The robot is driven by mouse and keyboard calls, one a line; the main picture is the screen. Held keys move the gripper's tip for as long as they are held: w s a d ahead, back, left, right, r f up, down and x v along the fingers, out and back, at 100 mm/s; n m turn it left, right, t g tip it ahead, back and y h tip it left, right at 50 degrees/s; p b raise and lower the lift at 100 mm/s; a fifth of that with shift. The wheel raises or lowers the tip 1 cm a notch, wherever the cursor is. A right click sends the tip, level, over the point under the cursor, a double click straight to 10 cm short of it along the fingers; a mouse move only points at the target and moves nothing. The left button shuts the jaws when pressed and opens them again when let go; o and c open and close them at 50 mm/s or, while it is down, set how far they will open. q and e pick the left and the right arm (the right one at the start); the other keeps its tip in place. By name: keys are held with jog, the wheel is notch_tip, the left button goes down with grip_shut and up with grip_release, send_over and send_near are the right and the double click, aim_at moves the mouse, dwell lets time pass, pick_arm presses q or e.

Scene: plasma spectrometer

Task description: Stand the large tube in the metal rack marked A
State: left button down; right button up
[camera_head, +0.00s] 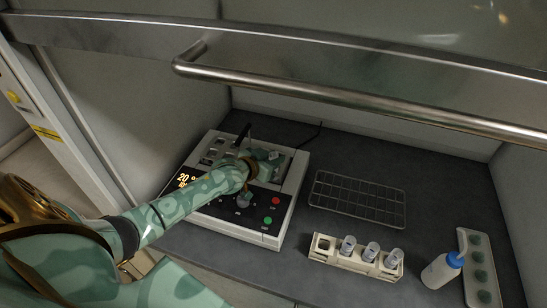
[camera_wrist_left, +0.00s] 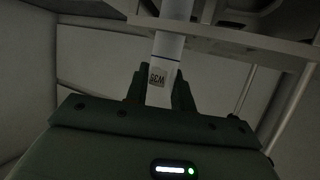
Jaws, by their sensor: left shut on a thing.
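My left gripper (camera_head: 266,163) is over the back right part of the white device, with my arm crossing in front of it. In the left wrist view its two fingers are shut on a pale tube (camera_wrist_left: 159,75) with a printed label. The tube runs up out of the fingers past the edge of a light plate; I cannot tell whether it is in a slot there. In the head view the gripper hides the tube. A wire metal rack (camera_head: 358,199) lies to the right of the device and looks empty. No letter A is readable on it. My right gripper is not in view.
The white device (camera_head: 284,227) has a lit display and red and green buttons. A beige holder (camera_head: 322,253) carries several small capped vials in front of the rack. A blue-capped bottle (camera_head: 441,271) and a pale tray (camera_head: 464,243) stand right. A metal bar (camera_head: 360,103) crosses above.

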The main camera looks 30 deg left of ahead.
pick_arm(q)
jog(key=c, duration=1.1)
grip_release()
jog(key=p+v, duration=0.3)
jog(key=v, duration=1.3)
jog(key=shift+s, duration=0.2)
